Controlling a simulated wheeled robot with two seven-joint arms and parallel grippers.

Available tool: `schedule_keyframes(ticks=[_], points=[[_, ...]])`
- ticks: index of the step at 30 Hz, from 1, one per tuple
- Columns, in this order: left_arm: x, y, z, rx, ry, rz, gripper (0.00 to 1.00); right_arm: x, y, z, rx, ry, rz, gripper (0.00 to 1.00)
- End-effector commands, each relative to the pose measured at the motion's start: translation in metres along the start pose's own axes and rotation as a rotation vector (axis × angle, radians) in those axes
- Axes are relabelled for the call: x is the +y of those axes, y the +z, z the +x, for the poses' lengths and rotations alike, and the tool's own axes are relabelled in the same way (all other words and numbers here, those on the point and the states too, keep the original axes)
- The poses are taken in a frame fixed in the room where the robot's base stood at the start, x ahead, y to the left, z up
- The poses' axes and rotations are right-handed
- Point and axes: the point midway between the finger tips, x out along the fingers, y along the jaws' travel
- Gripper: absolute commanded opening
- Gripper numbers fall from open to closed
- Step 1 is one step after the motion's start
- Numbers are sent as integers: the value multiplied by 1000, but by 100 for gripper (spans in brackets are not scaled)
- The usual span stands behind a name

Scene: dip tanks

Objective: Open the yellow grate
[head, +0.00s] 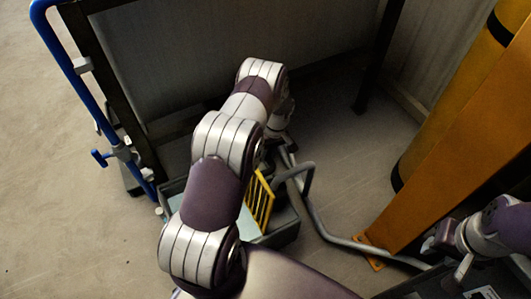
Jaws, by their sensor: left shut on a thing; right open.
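The yellow grate (262,200) shows as a slatted panel at the middle of the head view, tilted up over a grey tank (287,232). My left arm hides much of both. My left gripper (279,148) is at the far end of that arm, by the grate's upper edge. It is shut on the grate, though its fingertips are mostly hidden by the arm. My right gripper (449,256) is open and empty at the lower right, well apart from the grate.
A grey bent pipe (328,232) runs along the floor right of the tank. An orange post (462,145) and a yellow cylinder (455,112) stand at the right. A blue tubular frame (72,75) stands at the left. The floor at far left is clear.

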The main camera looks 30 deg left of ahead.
Motion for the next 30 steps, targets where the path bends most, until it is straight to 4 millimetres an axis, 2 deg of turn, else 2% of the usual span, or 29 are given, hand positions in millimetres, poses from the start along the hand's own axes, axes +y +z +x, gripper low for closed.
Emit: schedule_keyframes(ticks=[1,8,9,11,26,30], points=[[6,0,0,7,16,-3,0,0,0,1,0,0,0,43],[8,0,-1,9,20,-3,0,0,0,2,0,0,0,43],[8,0,-1,9,20,-3,32,0,0,2,0,0,0,43],[8,-1,-1,9,19,-3,50,0,0,2,0,0,0,43],[5,-1,-2,7,12,-2,50,0,0,0,0,0,0,43],[4,-1,-20,9,14,-1,50,0,-1,-6,0,0,0,43]])
